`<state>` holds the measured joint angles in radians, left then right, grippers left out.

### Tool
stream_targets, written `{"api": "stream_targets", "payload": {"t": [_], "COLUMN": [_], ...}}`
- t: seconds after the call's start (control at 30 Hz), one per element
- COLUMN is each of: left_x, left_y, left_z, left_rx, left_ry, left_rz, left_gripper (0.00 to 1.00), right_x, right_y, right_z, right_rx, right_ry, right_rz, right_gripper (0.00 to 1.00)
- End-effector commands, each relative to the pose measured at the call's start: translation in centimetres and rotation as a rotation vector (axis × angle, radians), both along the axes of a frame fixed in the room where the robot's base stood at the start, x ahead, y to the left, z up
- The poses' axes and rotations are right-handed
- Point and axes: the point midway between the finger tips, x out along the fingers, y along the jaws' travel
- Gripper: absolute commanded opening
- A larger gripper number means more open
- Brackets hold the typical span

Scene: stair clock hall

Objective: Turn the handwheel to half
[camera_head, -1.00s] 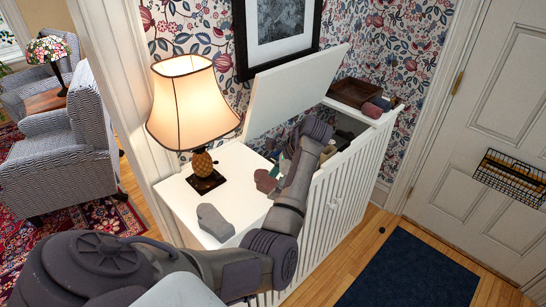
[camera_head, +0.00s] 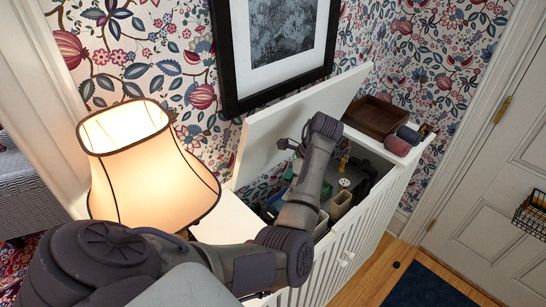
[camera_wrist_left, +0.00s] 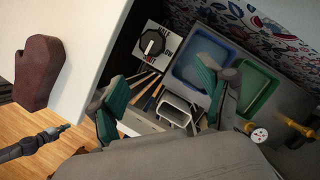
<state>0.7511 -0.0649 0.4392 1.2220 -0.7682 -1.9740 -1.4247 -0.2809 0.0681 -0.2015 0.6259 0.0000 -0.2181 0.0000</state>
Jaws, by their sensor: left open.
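A black, many-sided handwheel (camera_wrist_left: 152,42) with a pale hub sits on a white panel with dark printed lettering, seen in the left wrist view. One printed word seems to read LOW; I cannot tell which mark the wheel points to. My left gripper (camera_wrist_left: 164,78) is open, its green-padded fingers apart and empty. It is over the open cabinet, with the wheel beyond the fingertips and apart from them. In the head view my left arm reaches over the cabinet (camera_head: 347,258), and the wheel cannot be made out.
Inside the cabinet are a blue bin (camera_wrist_left: 200,62), a green bin (camera_wrist_left: 252,88), a white container, tools and a gauge (camera_wrist_left: 259,135) near brass fittings. The raised white lid (camera_head: 262,133) leans back. A lit lamp (camera_head: 150,165) and a brown tray (camera_head: 376,117) flank it.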

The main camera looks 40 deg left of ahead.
Motion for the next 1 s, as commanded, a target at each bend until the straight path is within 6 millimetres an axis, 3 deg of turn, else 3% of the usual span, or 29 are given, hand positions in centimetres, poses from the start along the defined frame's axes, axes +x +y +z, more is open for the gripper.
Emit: {"api": "stream_targets", "payload": {"t": [0.13,0.43,0.53,0.77,1.0], "left_x": [-0.5,-2.2,-2.7,-3.4,-3.6], "left_y": [0.4,2.2,2.7,3.7,3.9], "left_z": [-1.3,-7.0,-8.9,-11.8,-12.6], "left_rx": [-0.001,-0.002,-0.002,0.000,0.000], "left_ry": [0.005,0.005,0.005,0.002,0.000], "left_rz": [0.000,0.000,0.001,0.001,0.001], "left_gripper": [0.78,0.78,0.78,0.78,0.78], "right_x": [-0.3,-4.1,-3.7,-0.6,-1.2], "right_y": [-0.6,-2.3,-2.1,-0.5,-0.3], "right_z": [0.5,1.7,1.9,2.3,2.3], "right_rx": [-0.008,-0.030,-0.028,-0.005,-0.004], "right_ry": [0.006,0.060,0.054,0.006,0.015], "right_rz": [0.002,0.005,0.005,-0.001,-0.001], "right_gripper": [0.00,0.00,0.00,0.00,0.00]}}
